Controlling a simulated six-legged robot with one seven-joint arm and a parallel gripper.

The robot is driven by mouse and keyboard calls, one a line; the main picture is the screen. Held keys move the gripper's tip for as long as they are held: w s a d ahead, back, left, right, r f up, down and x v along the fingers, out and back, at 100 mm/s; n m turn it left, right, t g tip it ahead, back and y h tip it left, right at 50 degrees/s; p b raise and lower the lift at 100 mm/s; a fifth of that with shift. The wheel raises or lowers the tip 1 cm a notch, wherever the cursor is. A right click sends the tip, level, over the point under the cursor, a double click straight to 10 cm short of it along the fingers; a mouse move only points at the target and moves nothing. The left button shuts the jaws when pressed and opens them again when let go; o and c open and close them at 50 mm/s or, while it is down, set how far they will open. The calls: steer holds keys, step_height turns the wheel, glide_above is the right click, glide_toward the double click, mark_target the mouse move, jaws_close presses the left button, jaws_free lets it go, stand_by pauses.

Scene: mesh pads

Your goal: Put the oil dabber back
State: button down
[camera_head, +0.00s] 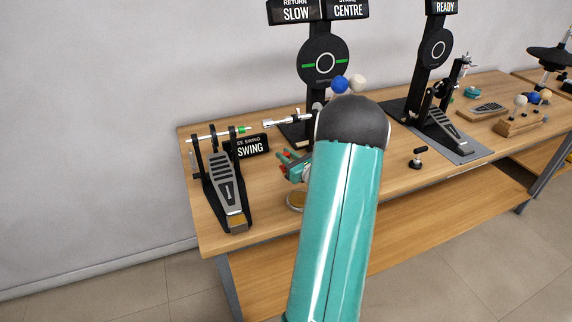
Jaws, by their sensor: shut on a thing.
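My gripper (285,160), teal with red-tipped fingers, is low over the table between the left pedal and my teal arm. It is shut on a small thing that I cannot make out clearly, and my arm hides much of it. I cannot tell for sure that this is the oil dabber. A round, shallow brass-coloured dish (296,200) lies just below my gripper in the picture, partly behind my arm. A small black-capped piece on a dark foot (418,157) is on the table to the right of my arm.
A drum pedal (226,190) and a SWING sign (250,147) stand at the left. A round target (323,62) rises behind my arm. A second pedal (443,125) stands at the right, near a wooden rack of beaters (520,122). The front right of the wooden table (400,185) is clear.

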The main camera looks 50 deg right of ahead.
steer(key=shift+w+d+f, duration=0.1)
steer(key=shift+f, duration=0.85)
steer(key=shift+w+d+f, duration=0.1)
steer(key=shift+f, duration=0.8)
steer(key=shift+f, duration=0.1)
steer(key=c, duration=1.3)
jaws_free()
steer(key=shift+o, duration=0.2)
